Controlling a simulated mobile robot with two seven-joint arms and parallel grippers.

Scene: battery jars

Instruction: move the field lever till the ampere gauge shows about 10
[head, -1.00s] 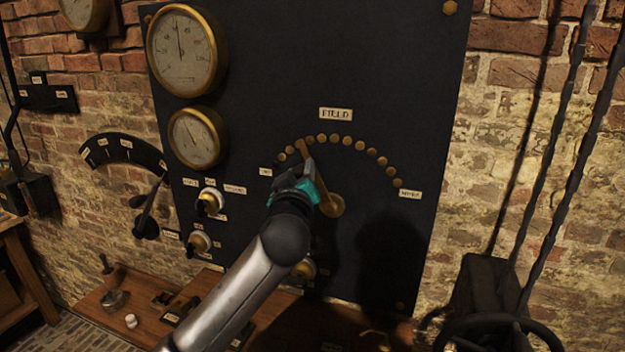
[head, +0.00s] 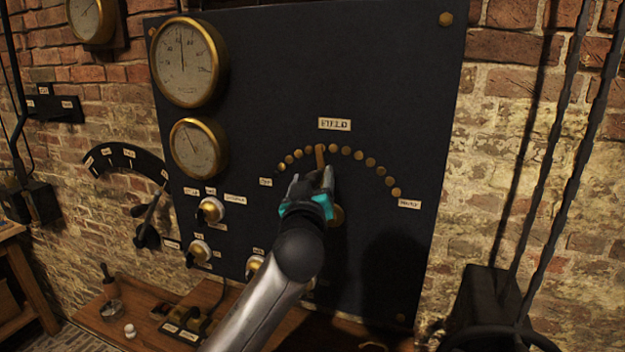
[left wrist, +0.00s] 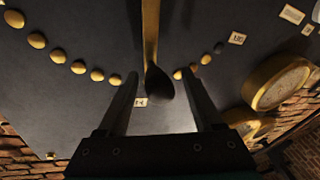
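The brass field lever (head: 320,156) stands almost upright on the dark panel, its tip among the upper contact studs. My left gripper (head: 314,180) is in front of the lever and hides its middle. In the left wrist view the lever's dark knob (left wrist: 158,82) lies between the two fingers of my left gripper (left wrist: 162,100), with a gap on each side. A large gauge (head: 186,62) has its needle nearly straight up. A smaller gauge (head: 198,149) below has its needle up and left. I cannot read which is the ampere gauge. My right gripper is not in view.
Brass studs (head: 371,162) arc under the FIELD label (head: 334,124). Knobs (head: 211,209) sit at the panel's lower left. A wall quadrant with a lever (head: 147,219) is further left. A wooden bench (head: 100,318) is below. Dark rods (head: 566,160) stand at right.

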